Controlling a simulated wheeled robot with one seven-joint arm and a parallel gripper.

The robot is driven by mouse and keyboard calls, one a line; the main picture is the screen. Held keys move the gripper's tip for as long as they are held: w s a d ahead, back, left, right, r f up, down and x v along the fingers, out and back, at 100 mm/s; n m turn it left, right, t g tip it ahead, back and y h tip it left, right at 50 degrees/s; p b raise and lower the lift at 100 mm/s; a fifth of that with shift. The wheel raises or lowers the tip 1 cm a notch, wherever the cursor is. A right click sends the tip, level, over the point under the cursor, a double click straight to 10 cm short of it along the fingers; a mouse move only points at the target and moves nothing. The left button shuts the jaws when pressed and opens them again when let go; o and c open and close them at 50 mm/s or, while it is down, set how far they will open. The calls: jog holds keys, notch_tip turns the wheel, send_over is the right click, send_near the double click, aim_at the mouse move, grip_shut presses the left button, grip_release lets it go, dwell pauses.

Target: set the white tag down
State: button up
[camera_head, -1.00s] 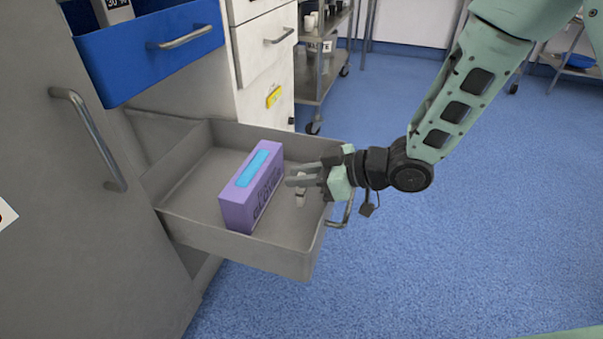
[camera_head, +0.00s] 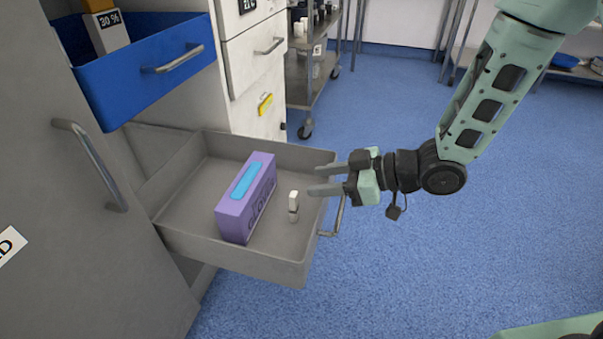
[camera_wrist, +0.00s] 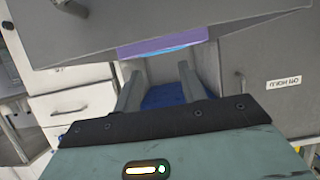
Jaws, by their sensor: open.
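A small white tag (camera_head: 293,201) with a grey lower part stands upright in the open grey drawer (camera_head: 195,232), to the right of the purple glove box (camera_head: 247,198). My gripper (camera_head: 318,180) is open and empty, just right of the tag and apart from it, above the drawer's right edge. In the wrist view both fingers (camera_wrist: 158,88) are spread with nothing between them. The tag cannot be made out in the wrist view, where the purple box (camera_wrist: 163,42) shows beyond the fingers.
An open blue drawer (camera_head: 140,75) with a box marked 30 % (camera_head: 107,32) is above left. The grey drawer's handle (camera_head: 338,214) lies below my gripper. A metal cart (camera_head: 312,75) stands behind. The blue floor (camera_head: 430,275) on the right is clear.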

jog(key=s+d+r+m+h+p, duration=0.2)
jog(key=s+d+r+m+h, duration=0.3)
jog(key=h, duration=0.4)
jog(key=s+r+g+h, duration=0.1)
jog(key=s+r+g, duration=0.1)
jog(key=s, duration=0.6)
jog(key=s+d+r+m+g+h, duration=0.1)
jog(key=s+r+g+h, duration=0.1)
jog(key=s, duration=0.7)
jog(key=shift+d+r+g, duration=0.15)
jog(key=shift+r+g, duration=0.05)
jog(key=shift+g, duration=0.1)
jog(key=shift+s, duration=0.1)
